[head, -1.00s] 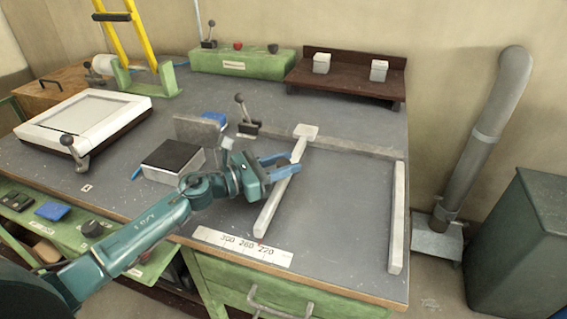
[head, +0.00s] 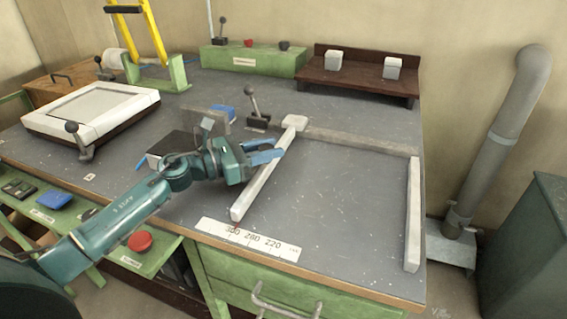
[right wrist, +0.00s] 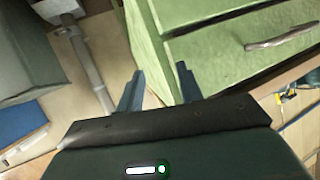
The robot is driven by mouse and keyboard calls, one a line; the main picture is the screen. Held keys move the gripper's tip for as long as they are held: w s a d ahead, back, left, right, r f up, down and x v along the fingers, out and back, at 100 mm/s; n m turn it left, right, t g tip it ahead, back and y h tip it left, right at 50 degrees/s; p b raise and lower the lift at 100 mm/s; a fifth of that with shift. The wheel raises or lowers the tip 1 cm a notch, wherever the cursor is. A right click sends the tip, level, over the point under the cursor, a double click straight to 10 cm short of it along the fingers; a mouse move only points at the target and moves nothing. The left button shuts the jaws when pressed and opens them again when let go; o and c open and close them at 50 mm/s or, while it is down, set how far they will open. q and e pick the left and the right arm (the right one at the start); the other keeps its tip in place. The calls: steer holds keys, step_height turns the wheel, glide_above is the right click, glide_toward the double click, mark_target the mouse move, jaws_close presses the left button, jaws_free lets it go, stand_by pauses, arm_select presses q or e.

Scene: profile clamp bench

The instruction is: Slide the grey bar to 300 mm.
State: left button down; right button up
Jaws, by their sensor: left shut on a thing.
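The grey bar (head: 256,187) is a long pale bar lying on the bench, with a wider head at its far end. Its near end lies beside the 300 label of the white scale (head: 250,240); exact alignment is too small to tell. My left gripper (head: 271,151) is shut on the bar, on its upper half, with blue fingers reaching in from the left. My right gripper (right wrist: 160,88) shows only in the right wrist view, open and empty, off the bench in front of green drawers.
A fixed pale rail (head: 413,215) stands at the right, with a grey fence (head: 360,140) at the back. A dark-topped block (head: 172,148) and a black lever clamp (head: 257,120) stand left of the bar. The bench between bar and right rail is clear.

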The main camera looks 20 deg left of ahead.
arm_select(q)
steer(key=shift+a, duration=0.25)
steer(key=c, duration=1.1)
jaws_free()
step_height(320, 180, up, 10)
steer(key=shift+p, duration=0.95)
